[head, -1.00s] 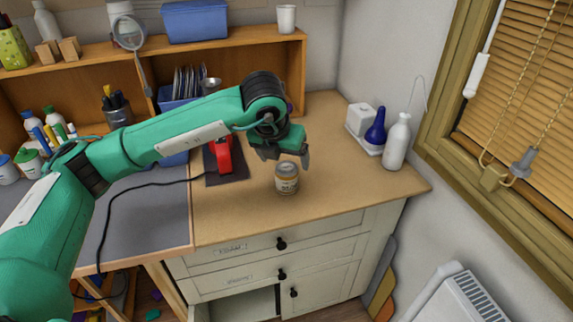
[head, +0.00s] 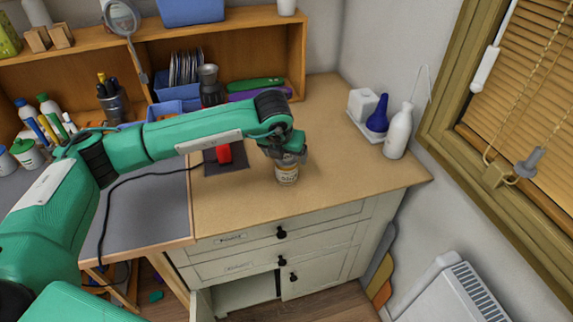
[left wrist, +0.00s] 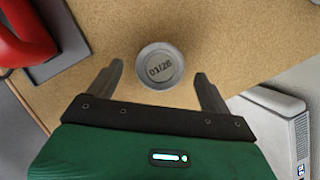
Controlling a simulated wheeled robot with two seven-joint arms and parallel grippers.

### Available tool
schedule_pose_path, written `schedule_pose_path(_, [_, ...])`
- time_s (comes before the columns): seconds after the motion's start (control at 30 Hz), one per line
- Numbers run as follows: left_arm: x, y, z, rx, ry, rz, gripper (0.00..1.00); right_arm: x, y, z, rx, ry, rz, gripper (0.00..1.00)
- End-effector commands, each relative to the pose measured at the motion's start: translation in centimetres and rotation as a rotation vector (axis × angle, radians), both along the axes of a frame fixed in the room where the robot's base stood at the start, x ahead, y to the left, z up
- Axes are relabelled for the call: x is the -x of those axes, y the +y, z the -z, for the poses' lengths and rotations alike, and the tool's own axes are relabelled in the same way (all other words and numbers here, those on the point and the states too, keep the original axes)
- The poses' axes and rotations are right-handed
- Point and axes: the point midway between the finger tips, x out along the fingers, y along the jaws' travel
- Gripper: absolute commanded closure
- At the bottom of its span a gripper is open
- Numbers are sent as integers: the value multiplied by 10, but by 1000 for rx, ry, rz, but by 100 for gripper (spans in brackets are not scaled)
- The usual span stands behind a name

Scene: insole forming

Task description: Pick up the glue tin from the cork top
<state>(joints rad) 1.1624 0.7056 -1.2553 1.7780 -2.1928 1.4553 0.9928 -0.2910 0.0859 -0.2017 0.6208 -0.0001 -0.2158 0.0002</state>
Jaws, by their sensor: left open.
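The glue tin (head: 287,175) stands upright on the cork top (head: 330,178), near its front edge. In the left wrist view its round grey lid (left wrist: 160,66), marked 01/26, faces the camera. My left gripper (head: 287,160) is directly over the tin in the head view and hides the tin's upper part. In the left wrist view the left gripper (left wrist: 158,82) is open, with one finger on each side of the tin and gaps between. I cannot tell how far down the fingers reach along the tin. My right gripper is not in view.
A red tool (head: 223,153) on a dark mat (head: 232,166) lies left of the tin. A white tray (head: 370,133) and a white bottle (head: 398,132) stand at the right by the wall. The cork between is clear.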

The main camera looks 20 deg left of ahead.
Motion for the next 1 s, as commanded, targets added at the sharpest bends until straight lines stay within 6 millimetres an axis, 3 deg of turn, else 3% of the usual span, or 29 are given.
schedule_pose_path(0.07, [-5,0,8,-2,5,-2,18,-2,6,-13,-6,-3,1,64])
schedule_pose_path(0.23, [-13,0,29,-1,2,-1,18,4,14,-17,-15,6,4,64])
schedule_pose_path(0.5, [-14,0,34,1,0,0,18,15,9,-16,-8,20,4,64])
schedule_pose_path(0.8, [-14,0,33,0,0,0,73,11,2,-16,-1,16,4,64])
schedule_pose_path(1.0, [-14,0,32,0,-1,-1,73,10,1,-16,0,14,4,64])
